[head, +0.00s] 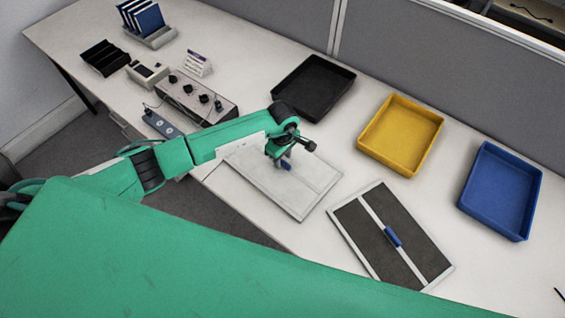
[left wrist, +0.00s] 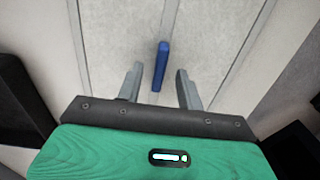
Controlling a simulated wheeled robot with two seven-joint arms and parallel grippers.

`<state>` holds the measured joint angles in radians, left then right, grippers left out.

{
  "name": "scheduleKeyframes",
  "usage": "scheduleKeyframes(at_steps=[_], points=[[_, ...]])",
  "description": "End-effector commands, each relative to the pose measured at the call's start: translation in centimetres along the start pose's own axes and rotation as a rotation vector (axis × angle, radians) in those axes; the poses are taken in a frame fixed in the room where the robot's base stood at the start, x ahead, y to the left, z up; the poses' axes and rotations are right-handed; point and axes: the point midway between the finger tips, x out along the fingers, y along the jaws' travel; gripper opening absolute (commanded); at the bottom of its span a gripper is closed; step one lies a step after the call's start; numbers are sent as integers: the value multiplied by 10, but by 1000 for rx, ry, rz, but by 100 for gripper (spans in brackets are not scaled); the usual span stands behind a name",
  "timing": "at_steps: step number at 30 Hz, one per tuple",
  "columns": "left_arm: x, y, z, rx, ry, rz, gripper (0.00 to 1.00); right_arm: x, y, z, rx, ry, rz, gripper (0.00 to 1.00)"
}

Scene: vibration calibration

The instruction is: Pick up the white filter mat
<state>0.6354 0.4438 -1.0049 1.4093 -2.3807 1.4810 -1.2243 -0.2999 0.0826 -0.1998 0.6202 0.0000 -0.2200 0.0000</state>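The white filter mat (head: 310,181) lies flat on the table in the middle of the head view, partly hidden by my left arm. It is a pale framed panel with a central strip and a blue handle, and it fills the middle of the left wrist view (left wrist: 213,45). My left gripper (head: 284,162) is over the mat. In the left wrist view its two fingers (left wrist: 158,88) are apart, with the blue handle (left wrist: 161,66) between and slightly beyond them; I cannot tell whether they touch it. My right gripper is not in view.
A dark filter mat (head: 372,240) with a blue handle lies to the right. Black (head: 313,88), yellow (head: 401,134) and blue (head: 500,190) trays stand behind. A control box with knobs (head: 196,98) and a blue power strip (head: 160,122) are at left. A grey partition (head: 430,60) closes the back.

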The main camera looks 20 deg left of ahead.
Motion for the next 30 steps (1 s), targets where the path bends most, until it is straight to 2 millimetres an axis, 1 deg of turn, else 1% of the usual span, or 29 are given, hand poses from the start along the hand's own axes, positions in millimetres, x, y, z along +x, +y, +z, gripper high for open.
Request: scheduleKeyframes(at_steps=[3,5,12,13,14,18,30], points=[[12,0,0,-1,-1,-1,37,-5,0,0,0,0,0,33],[16,0,0,-1,-1,0,37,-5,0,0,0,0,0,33],[18,0,-1,0,1,2,37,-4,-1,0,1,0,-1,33],[18,0,-1,0,1,1,33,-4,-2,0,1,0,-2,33],[18,0,-1,0,1,1,27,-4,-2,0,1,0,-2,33],[17,0,-1,0,0,1,0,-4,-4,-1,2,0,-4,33],[15,1,-1,0,0,2,0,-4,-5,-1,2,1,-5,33]])
